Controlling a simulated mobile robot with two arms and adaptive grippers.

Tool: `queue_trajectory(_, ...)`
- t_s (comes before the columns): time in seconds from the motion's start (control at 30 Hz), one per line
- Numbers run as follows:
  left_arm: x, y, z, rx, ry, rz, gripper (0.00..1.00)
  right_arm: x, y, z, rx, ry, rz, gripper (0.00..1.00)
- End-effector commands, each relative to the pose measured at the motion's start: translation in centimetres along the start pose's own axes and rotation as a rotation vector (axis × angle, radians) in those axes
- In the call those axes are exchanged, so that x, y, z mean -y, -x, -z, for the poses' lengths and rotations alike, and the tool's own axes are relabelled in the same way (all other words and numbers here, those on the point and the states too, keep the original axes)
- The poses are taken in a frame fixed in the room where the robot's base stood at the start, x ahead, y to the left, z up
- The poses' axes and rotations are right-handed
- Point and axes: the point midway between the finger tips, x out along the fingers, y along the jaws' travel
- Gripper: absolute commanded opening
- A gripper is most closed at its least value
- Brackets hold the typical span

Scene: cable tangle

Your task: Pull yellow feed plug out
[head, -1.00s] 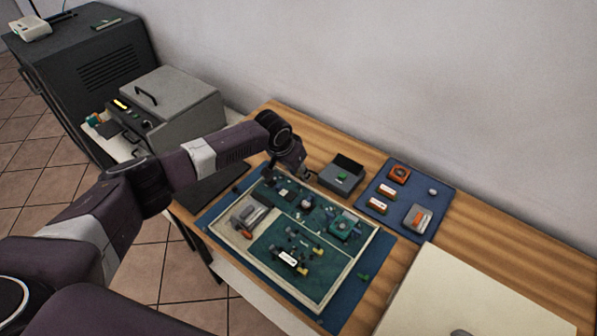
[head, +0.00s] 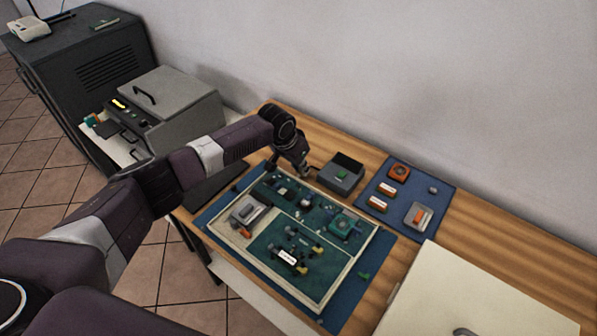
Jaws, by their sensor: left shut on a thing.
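My left gripper (head: 304,168) is at the far edge of the green circuit board (head: 270,265), close to the small grey box. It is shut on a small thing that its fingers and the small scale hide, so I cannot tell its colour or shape. Two small yellow plugs (head: 318,251) show on the near right part of the board, apart from the gripper. One lies by a white-labelled part (head: 287,257). I cannot tell which is the feed plug, or whether either is seated. My right gripper is not in view.
The board lies on a blue mat (head: 341,310) on the wooden table (head: 478,226). A grey open box (head: 341,175) stands just right of the gripper. A blue pad (head: 404,218) holds orange and grey parts. A cream panel (head: 480,295) covers the table's near right.

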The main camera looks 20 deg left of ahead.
Motion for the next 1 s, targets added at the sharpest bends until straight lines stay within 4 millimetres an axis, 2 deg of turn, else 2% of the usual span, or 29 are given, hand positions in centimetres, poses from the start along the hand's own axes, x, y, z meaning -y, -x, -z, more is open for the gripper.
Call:
queue_trajectory(0.17, 0.0, 0.1, 0.3, -0.010, -0.001, 0.000, 0.00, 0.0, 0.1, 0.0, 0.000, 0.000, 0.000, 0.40)
queue_trajectory(0.2, 0.0, 0.1, 0.3, -0.010, -0.001, 0.000, 0.14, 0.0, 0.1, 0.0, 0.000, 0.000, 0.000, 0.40)
queue_trajectory(0.33, 0.0, 0.1, 0.3, -0.009, -0.001, 0.000, 0.28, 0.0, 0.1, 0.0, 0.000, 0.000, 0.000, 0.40)
queue_trajectory(0.73, 0.0, 0.5, 0.2, -0.006, 0.000, -0.001, 0.29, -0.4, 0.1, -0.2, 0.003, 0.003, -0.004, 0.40)
queue_trajectory(0.87, 0.0, 1.8, 0.2, -0.008, -0.002, -0.002, 0.29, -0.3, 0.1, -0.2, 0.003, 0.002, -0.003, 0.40)
queue_trajectory(1.0, 0.1, 4.0, 0.2, -0.009, -0.003, 0.000, 0.29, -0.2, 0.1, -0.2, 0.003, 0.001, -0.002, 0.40)
